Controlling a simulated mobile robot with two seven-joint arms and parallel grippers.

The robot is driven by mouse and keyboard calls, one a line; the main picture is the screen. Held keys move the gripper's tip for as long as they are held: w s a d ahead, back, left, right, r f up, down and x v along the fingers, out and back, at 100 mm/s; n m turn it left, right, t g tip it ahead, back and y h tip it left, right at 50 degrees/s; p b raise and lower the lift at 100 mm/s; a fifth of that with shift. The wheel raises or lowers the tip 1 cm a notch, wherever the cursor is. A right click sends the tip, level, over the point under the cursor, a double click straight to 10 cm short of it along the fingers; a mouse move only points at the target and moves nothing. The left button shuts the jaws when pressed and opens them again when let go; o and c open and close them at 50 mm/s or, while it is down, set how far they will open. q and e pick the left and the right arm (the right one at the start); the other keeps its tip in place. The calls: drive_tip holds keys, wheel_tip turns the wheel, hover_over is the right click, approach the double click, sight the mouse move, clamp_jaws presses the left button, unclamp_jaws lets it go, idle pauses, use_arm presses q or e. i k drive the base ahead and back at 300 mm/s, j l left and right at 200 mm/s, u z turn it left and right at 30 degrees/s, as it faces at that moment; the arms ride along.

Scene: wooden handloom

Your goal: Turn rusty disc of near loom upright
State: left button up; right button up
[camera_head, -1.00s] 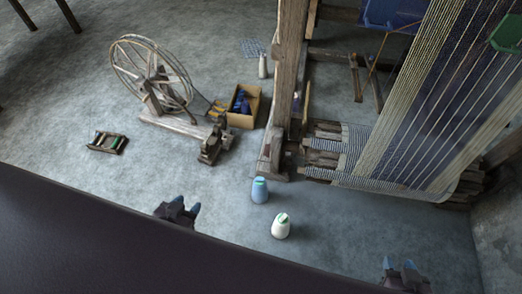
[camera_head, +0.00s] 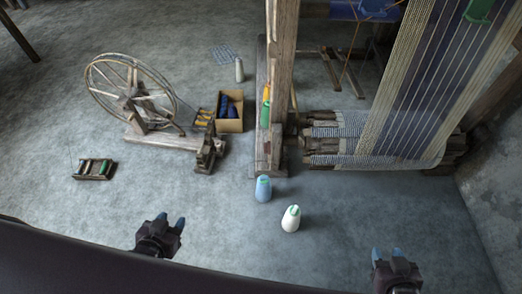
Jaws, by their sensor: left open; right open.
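The wooden loom (camera_head: 283,70) stands at the right, with a thick upright post. Its lower beam carries striped cloth (camera_head: 375,150), and pale and dark warp threads rise from it. I cannot make out a rusty disc on it in this view. My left gripper (camera_head: 170,219) is open and empty at the lower left, over bare floor. My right gripper (camera_head: 387,254) is open and empty at the lower right, in front of the loom. Both look well apart from the loom.
A blue cone (camera_head: 263,189) and a white cone (camera_head: 291,219) stand on the floor before the post. A spinning wheel (camera_head: 130,92), a cardboard box (camera_head: 231,124) and a small spool rack (camera_head: 94,169) are at the left. A wall (camera_head: 490,210) borders the right. Floor between my grippers is mostly clear.

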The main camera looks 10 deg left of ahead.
sight(266, 146)
drive_tip(key=k+j, duration=0.15)
drive_tip(key=j, duration=0.2)
drive_tip(key=k+j+z, duration=0.15)
drive_tip(key=j, duration=0.15)
drive_tip(key=k+j, duration=0.1)
drive_tip(key=j, duration=0.25)
drive_tip(key=i+j, duration=0.15)
drive_tip(key=j, duration=0.2)
drive_tip(key=i+j, duration=0.15)
drive_tip(key=j, duration=0.25)
drive_tip(key=i+j+z, duration=0.1)
drive_tip(key=j, duration=0.25)
drive_tip(key=i+j, duration=0.2)
drive_tip(key=j, duration=0.2)
drive_tip(key=i+j, duration=0.15)
drive_tip(key=j, duration=0.25)
drive_tip(key=i+j+z, duration=0.1)
drive_tip(key=j, duration=0.3)
drive_tip(key=i+j, duration=0.2)
drive_tip(key=j, duration=0.15)
drive_tip(key=i+l, duration=0.1)
drive_tip(key=l, duration=0.65)
drive_tip(key=i, duration=0.05)
